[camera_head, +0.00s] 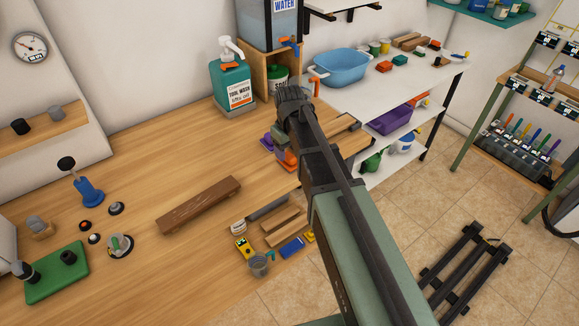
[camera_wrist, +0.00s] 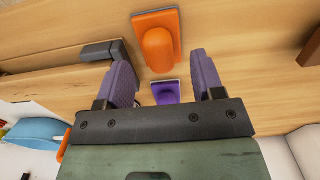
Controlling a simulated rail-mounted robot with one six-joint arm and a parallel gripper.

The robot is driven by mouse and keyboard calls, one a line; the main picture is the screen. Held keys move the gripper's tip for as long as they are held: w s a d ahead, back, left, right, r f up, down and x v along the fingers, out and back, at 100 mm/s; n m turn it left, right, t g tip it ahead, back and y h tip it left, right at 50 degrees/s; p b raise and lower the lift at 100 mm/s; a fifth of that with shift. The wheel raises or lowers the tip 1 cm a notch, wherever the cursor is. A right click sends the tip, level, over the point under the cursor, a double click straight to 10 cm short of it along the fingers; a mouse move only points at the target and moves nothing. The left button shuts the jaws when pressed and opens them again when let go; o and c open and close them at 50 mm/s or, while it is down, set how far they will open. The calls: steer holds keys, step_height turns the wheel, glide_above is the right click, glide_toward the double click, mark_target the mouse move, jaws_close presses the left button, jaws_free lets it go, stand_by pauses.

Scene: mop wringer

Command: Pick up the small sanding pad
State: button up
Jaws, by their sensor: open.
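A small purple sanding pad (camera_wrist: 166,92) lies on the wooden bench, seen in the wrist view between my fingers and close to the gripper's body in the picture. A larger orange sanding pad (camera_wrist: 158,42) with a rounded grip lies just beyond it.
A dark grey bar (camera_wrist: 103,50) lies near the left finger in the wrist view. A green soap bottle (camera_head: 232,82) and a wooden stand (camera_head: 262,75) with a water tank are behind. A brown wooden block (camera_head: 199,205) lies left on the bench, with clear bench around it.

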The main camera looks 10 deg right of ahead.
mark_target(290, 154)
step_height(290, 154, down, 4)
steer(key=shift+r+b, duration=0.2)
steer(key=shift+b, duration=0.75)
steer(key=shift+r, duration=0.25)
steer(key=c, duration=1)
steer(key=shift+r+p, duration=0.1)
steer(key=shift+p, duration=0.25)
step_height(290, 154, up, 20)
steer(key=p, duration=1.9)
steer(key=shift+p, duration=0.4)
